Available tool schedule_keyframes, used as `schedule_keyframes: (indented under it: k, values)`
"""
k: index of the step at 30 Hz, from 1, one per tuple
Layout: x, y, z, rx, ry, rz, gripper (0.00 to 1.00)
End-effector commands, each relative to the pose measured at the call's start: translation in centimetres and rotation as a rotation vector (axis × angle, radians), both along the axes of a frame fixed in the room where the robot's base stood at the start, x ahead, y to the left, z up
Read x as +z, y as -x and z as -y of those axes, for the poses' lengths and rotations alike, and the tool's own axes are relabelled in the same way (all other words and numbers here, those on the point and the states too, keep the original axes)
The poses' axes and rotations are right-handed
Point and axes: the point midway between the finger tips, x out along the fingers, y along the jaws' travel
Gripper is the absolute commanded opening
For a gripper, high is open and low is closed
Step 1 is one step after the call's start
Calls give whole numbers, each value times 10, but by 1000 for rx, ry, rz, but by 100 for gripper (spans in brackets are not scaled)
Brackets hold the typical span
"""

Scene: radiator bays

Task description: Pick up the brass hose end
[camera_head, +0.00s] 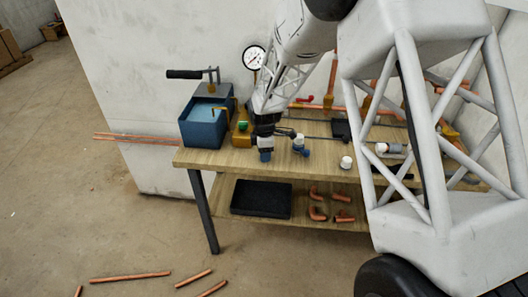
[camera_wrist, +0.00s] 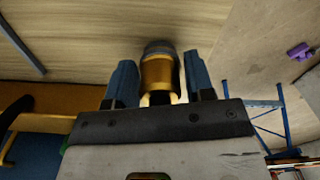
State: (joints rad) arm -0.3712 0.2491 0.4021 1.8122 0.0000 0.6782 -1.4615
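The brass hose end (camera_wrist: 160,76) shows in the wrist view as a short gold-coloured cylinder with a grey far end. It lies between the two blue fingers of my gripper (camera_wrist: 161,82). A thin gap shows on its right side; on its left the finger is very close, and contact is hard to judge. The fingers stand apart around it and do not look closed on it. In the head view, my gripper (camera_head: 265,154) points down at the front edge of the wooden workbench (camera_head: 225,160). The hose end cannot be made out there.
A blue box with a black-handled lever (camera_head: 203,125) stands left of my gripper. White-and-blue fittings (camera_head: 299,144) and a white cap (camera_head: 346,162) lie to the right. A black tray (camera_head: 261,199) and several copper elbows (camera_head: 318,213) are on the lower shelf. Copper pipes (camera_head: 130,277) lie on the floor.

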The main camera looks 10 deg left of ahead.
Motion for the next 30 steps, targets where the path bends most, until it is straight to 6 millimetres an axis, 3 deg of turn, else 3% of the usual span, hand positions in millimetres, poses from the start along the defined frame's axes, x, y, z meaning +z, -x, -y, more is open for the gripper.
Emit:
schedule_keyframes:
  k: [1,4,5,17,27,30]
  values:
    - [0,0,0,0,0,0,41]
    - [0,0,0,0,0,0,26]
    - [0,0,0,0,0,0,25]
    - [4,0,0,0,0,1,24]
    - [35,-1,0,0,-1,3,24]
    - [37,10,4,0,0,0,24]
